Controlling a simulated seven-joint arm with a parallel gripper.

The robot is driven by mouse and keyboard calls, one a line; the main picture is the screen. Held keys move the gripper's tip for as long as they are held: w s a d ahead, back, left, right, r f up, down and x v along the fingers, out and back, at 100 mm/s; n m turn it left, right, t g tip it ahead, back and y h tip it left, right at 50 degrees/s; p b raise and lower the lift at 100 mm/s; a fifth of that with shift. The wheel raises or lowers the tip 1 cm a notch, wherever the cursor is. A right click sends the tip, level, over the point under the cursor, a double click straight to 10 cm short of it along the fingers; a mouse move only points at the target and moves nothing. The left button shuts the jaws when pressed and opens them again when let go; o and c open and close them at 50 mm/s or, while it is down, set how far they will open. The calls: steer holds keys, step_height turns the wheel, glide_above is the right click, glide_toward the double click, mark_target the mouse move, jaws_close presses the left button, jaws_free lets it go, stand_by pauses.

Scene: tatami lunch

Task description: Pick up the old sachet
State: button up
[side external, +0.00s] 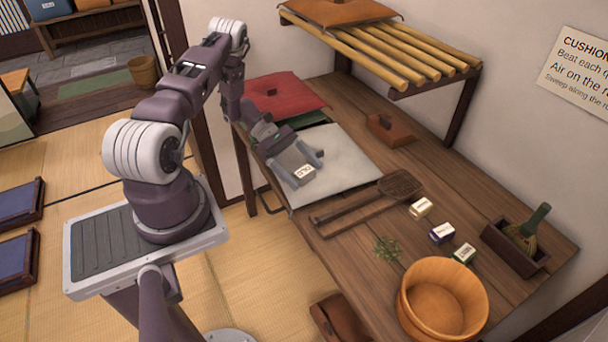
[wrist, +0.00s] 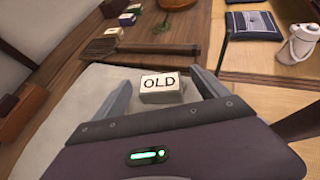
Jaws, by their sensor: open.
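The old sachet (side external: 303,174) is a small pale block with a white label. In the wrist view the label reads "OLD" and the sachet (wrist: 161,91) lies on a light grey cushion (side external: 345,160). My gripper (side external: 307,168) is low over the cushion with its fingers apart. In the wrist view my gripper (wrist: 158,79) has one finger on each side of the sachet, with a visible gap on both sides. Whether the fingertips touch the cushion is hard to tell.
A woven beater (side external: 402,184) lies beside the cushion. Cream (side external: 420,207), purple (side external: 442,233) and green (side external: 464,253) labelled boxes lie beyond it. A wooden tub (side external: 443,300) stands at the front right. A red cushion (side external: 284,95) is behind my gripper, and a slatted shelf (side external: 390,50) overhangs the back.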

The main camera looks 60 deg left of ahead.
steer(key=shift+w+d+f, duration=0.1)
steer(key=shift+d+f, duration=0.05)
steer(key=shift+d, duration=0.1)
steer(key=c, duration=1.4)
